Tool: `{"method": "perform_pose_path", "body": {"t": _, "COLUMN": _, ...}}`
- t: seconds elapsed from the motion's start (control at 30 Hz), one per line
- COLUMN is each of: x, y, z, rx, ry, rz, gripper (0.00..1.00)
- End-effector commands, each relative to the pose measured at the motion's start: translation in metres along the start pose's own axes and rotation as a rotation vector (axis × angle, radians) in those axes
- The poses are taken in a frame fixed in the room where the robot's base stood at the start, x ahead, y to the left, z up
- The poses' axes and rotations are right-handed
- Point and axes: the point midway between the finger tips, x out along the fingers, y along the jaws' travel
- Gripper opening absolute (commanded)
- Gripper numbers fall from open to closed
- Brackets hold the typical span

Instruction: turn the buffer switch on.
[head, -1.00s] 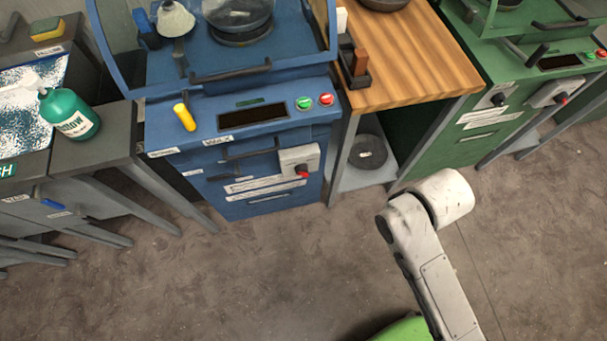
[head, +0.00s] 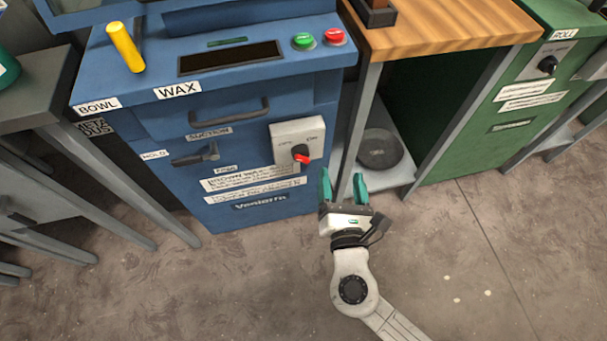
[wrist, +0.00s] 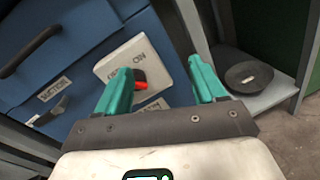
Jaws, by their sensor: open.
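A grey switch box (head: 290,130) with a dark rotary knob (head: 299,150) sits on the front of the blue machine (head: 240,100). The knob's red tip points to the lower right; the markings look like OFF at left and ON at right. My gripper (head: 342,181) has teal fingers, open and empty, low and to the right of the box in the head view. In the wrist view the switch plate (wrist: 165,72) lies beyond the fingers, and the left finger partly hides the red-tipped knob (wrist: 141,82). I see no contact with the knob.
A handle (head: 230,112) and a lever (head: 197,155) stick out left of the switch. A wooden-topped table (head: 450,35) stands to the right, with a dark round pan (head: 379,150) on its lower shelf. A green machine (head: 545,85) stands farther right. The floor in front is clear.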

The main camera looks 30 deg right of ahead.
Motion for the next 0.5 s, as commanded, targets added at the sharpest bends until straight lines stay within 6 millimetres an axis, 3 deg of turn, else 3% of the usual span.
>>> {"method": "perform_pose_path", "body": {"t": 0.03, "x": -0.005, "y": 0.008, "z": -0.027, "rx": -0.091, "ry": 0.002, "rz": 0.06, "gripper": 0.69}}
{"method": "perform_pose_path", "body": {"t": 0.2, "x": -0.018, "y": 0.031, "z": -0.057, "rx": -0.286, "ry": -0.003, "rz": 0.183, "gripper": 0.69}}
{"method": "perform_pose_path", "body": {"t": 0.37, "x": -0.014, "y": 0.038, "z": -0.06, "rx": -0.323, "ry": -0.006, "rz": 0.206, "gripper": 0.69}}
{"method": "perform_pose_path", "body": {"t": 0.5, "x": 0.005, "y": 0.042, "z": -0.06, "rx": -0.321, "ry": -0.008, "rz": 0.204, "gripper": 0.69}}
